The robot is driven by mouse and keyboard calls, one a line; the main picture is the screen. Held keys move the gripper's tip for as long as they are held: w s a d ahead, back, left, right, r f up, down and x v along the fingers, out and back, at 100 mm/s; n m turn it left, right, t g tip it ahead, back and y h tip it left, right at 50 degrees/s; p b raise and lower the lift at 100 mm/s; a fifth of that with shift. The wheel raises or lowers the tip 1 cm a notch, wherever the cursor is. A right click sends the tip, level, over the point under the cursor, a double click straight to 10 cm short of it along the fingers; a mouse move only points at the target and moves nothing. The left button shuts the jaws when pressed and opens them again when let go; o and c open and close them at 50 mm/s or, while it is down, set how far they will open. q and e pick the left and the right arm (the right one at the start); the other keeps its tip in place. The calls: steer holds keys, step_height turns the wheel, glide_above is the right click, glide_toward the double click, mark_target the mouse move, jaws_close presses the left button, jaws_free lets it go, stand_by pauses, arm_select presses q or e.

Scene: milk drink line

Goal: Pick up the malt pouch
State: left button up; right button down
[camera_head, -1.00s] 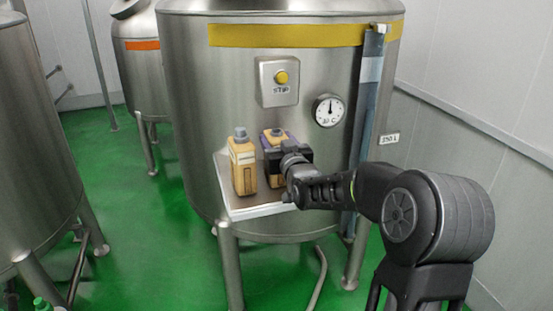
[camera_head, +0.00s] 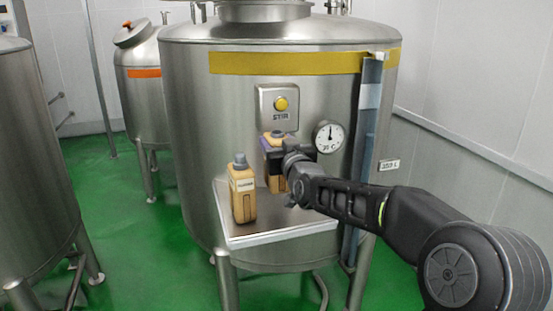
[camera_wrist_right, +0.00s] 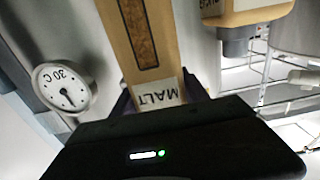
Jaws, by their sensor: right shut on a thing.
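The malt pouch (camera_head: 276,181) is a tan upright pack with a grey cap, in front of the steel tank. In the right wrist view its MALT label shows on the tan pouch (camera_wrist_right: 146,40), between the fingers. My right gripper (camera_head: 280,151) is shut on the pouch near its top and holds it upright, raised above the shelf. The gripper also shows in the right wrist view (camera_wrist_right: 164,95). My left gripper is not in view.
A similar tan pack (camera_head: 243,197) with a grey cap stands on the shelf (camera_head: 283,232), left of the held pouch. The tank (camera_head: 205,120) carries a STIR button (camera_head: 281,104) and a dial gauge (camera_head: 328,137) close to the gripper. The shelf's right side is clear.

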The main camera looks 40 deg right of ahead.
arm_select(q)
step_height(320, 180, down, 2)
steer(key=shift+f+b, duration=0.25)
steer(key=shift+b, duration=0.85)
arm_select(e)
steer(key=v, duration=1.9)
steer(key=shift+a+f, duration=0.1)
steer(key=shift+f, duration=0.1)
